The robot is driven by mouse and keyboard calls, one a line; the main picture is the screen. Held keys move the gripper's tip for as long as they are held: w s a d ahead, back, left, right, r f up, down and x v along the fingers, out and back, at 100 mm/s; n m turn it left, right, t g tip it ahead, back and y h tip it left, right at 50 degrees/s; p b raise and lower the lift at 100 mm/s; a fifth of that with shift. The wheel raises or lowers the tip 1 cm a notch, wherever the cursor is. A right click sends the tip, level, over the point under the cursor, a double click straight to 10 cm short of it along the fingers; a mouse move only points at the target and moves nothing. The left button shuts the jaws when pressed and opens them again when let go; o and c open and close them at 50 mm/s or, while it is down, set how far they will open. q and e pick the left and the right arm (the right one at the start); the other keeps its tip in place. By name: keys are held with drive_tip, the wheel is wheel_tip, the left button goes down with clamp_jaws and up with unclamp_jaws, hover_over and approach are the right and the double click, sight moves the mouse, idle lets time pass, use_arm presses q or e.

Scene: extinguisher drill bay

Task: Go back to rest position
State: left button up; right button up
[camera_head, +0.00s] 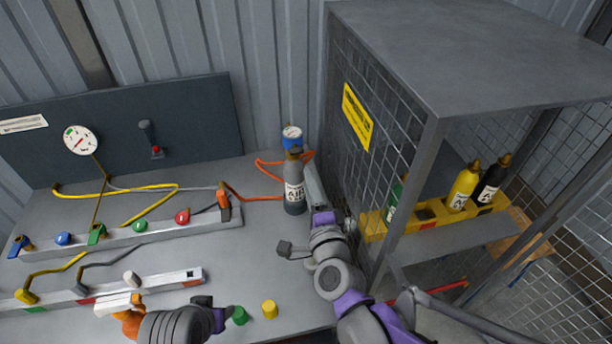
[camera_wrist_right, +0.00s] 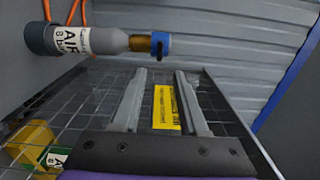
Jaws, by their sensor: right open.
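My right gripper (camera_head: 315,188) is beside the right side of the grey AIR bottle (camera_head: 294,190), in front of the cage. Its two fingers also show apart in the right wrist view (camera_wrist_right: 163,90), with nothing between them. The bottle stands upright on the bench, with a blue-rimmed gauge (camera_head: 292,132) at its top. In the right wrist view the bottle (camera_wrist_right: 90,40) lies across the upper left, clear of the fingers.
The mesh cage (camera_head: 440,70) stands close on the right. Its yellow rack (camera_head: 430,217) holds a yellow bottle (camera_head: 464,188), a black bottle (camera_head: 491,180) and a green one (camera_head: 394,200). Hoses and valve rails (camera_head: 150,234) cover the left bench. Green (camera_head: 240,315) and yellow caps (camera_head: 270,309) sit at the front.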

drive_tip(key=shift+s, duration=0.2)
idle(0.4)
drive_tip(key=s+d+f+n+g+h, duration=0.1)
drive_tip(key=s+d+f+n+g, duration=0.5)
drive_tip(key=s, duration=0.4)
drive_tip(key=s+d+f+n+g+h, duration=0.2)
drive_tip(key=s+d+f+n+g, duration=0.4)
drive_tip(key=s+d+f+n, duration=0.2)
drive_tip(key=s+d+n, duration=0.1)
drive_tip(key=s+n, duration=0.1)
drive_tip(key=shift+s+d+f, duration=0.15)
drive_tip(key=shift+s+f, duration=0.15)
drive_tip(key=shift+f, duration=0.05)
drive_tip(key=shift+w, duration=0.1)
